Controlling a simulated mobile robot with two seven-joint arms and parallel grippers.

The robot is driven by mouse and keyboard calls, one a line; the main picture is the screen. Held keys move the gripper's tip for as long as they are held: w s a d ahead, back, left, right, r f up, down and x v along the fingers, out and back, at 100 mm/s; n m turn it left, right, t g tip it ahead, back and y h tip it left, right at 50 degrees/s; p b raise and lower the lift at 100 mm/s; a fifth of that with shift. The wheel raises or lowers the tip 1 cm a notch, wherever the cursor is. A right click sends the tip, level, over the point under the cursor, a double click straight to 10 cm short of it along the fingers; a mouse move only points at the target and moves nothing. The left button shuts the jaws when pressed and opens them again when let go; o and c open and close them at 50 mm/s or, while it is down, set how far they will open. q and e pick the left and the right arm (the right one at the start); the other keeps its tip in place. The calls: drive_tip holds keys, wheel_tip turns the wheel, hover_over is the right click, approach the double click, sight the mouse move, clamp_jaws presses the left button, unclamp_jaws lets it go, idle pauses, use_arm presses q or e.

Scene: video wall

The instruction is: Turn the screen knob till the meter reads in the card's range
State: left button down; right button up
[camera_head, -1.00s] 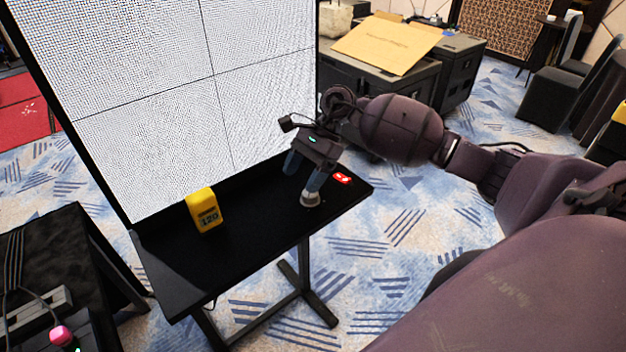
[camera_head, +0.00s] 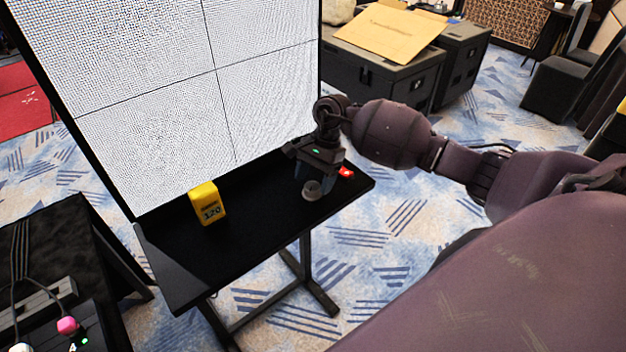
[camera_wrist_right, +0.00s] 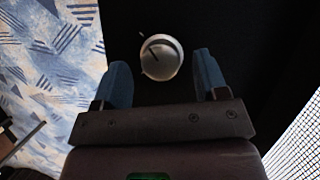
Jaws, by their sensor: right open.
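The knob (camera_head: 311,190) is a small round grey dial on the right part of the narrow black table. In the right wrist view the knob (camera_wrist_right: 161,57) shows a dark pointer line toward its upper left. My right gripper (camera_head: 318,183) is open just behind the knob; in the wrist view its two blue fingertips (camera_wrist_right: 162,72) stand apart, left and right of the knob's lower side, touching nothing visible. A yellow meter (camera_head: 208,204) on the left part of the table shows a display that looks like 120. My left gripper is out of view.
A large white video wall (camera_head: 170,90) stands directly behind the table (camera_head: 255,220). A black desk (camera_head: 60,240) with a pink-topped control (camera_head: 67,325) is at lower left. Black cases (camera_head: 385,70) stand at the back right. The table between meter and knob is clear.

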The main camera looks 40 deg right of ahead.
drive_tip(key=shift+s+a+f, duration=0.1)
drive_tip(key=shift+a+f, duration=0.15)
drive_tip(key=shift+f, duration=0.4)
drive_tip(key=shift+c, duration=0.4)
